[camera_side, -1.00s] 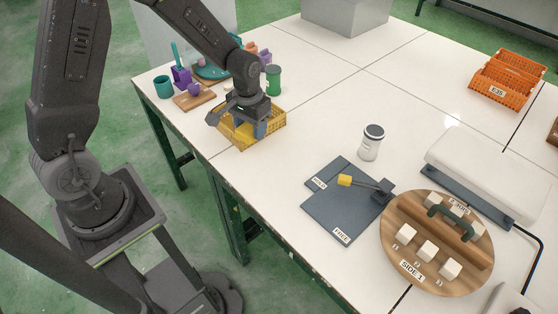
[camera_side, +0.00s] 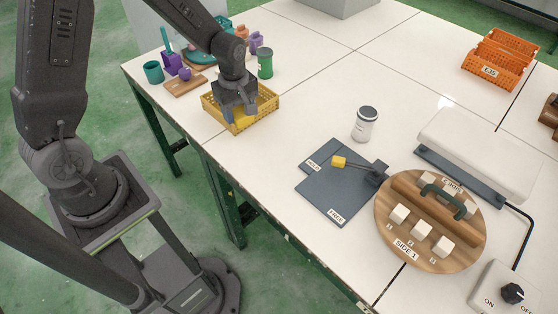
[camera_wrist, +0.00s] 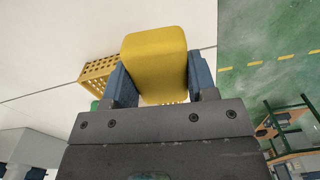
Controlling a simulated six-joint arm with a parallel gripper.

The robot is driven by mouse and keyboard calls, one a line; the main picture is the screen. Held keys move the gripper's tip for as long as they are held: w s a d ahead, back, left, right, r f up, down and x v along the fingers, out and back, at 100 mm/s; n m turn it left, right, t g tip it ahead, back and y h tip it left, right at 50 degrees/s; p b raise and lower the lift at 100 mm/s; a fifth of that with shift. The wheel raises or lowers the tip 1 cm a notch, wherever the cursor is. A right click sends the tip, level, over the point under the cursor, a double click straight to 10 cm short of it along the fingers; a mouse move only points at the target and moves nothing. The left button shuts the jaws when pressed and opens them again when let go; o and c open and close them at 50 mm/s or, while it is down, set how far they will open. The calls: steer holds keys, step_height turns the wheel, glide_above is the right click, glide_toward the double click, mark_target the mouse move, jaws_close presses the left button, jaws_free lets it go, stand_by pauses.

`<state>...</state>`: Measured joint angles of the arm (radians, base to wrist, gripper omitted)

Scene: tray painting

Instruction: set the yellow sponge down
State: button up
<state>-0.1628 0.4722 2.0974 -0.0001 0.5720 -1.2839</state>
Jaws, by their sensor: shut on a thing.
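The yellow sponge (camera_wrist: 155,58) is a rounded block held between the two blue fingers of my gripper (camera_wrist: 158,82) in the wrist view. In the side view my gripper (camera_side: 239,112) points down at the yellow basket (camera_side: 269,107), with its lower end within the basket's outline. A patch of yellow, seemingly the sponge (camera_side: 243,121), shows under the fingers. I cannot tell whether the sponge touches the basket floor. The basket's slotted wall also shows behind the sponge in the wrist view (camera_wrist: 96,72).
A green jar (camera_side: 265,64) stands close behind the basket. A wooden board (camera_side: 186,86) and a teal cup (camera_side: 153,72) are to its left. The table between basket and mat is clear.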

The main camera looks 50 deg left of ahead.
glide_above(279, 162)
step_height(279, 162, down, 7)
steer(key=shift+f, duration=1.8)
steer(key=shift+f, duration=0.15)
steer(key=o, duration=0.9)
